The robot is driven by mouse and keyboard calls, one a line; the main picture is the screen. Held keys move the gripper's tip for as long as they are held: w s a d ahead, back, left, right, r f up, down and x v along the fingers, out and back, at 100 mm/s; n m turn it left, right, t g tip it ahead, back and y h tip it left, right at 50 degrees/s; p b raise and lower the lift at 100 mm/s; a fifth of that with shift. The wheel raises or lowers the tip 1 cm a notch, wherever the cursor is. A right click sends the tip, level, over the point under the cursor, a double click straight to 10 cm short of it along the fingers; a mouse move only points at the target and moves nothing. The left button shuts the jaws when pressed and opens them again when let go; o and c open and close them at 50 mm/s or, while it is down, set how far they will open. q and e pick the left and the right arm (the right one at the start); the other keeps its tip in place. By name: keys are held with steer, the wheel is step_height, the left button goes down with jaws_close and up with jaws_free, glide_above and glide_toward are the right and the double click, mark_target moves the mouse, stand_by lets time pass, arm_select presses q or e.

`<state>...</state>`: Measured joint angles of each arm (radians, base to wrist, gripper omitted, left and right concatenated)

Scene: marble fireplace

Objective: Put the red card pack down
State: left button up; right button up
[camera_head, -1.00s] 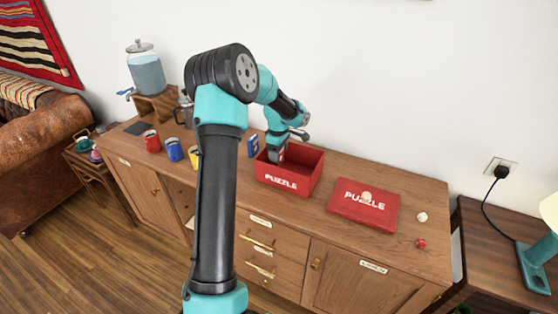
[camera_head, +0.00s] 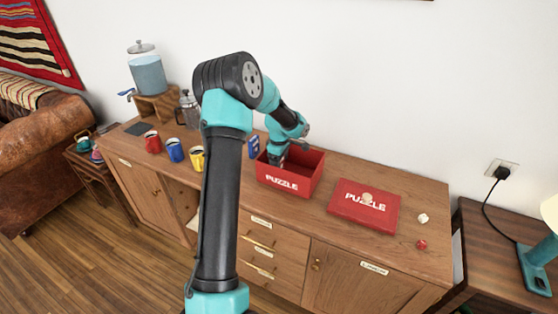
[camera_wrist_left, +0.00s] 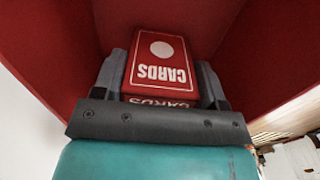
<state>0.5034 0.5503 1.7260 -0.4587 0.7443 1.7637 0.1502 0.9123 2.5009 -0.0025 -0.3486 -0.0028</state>
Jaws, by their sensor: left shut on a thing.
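The red card pack (camera_wrist_left: 160,65), with white CARDS lettering and a white dot, is between the fingers of my left gripper (camera_wrist_left: 162,85) in the left wrist view. The gripper is shut on it. Red walls of the puzzle box (camera_wrist_left: 60,40) surround the pack in that view. In the head view my left gripper (camera_head: 277,160) reaches down into the open red puzzle box (camera_head: 312,178) at its left end. The pack is hidden there by the box wall and gripper. I cannot tell whether the pack touches the box floor. My right gripper is not in view.
A red puzzle lid (camera_head: 345,203) lies right of the box, with a white die (camera_head: 423,218) and a red die (camera_head: 421,244) beyond it. A blue pack (camera_head: 254,147) stands left of the box. Red, blue and yellow mugs (camera_head: 197,158) stand further left.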

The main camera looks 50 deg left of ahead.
arm_select(q)
steer(key=o, duration=0.9)
steer(key=shift+f, duration=0.1)
steer(key=shift+o, duration=0.2)
step_height(320, 180, up, 12)
steer(key=shift+r, duration=0.15)
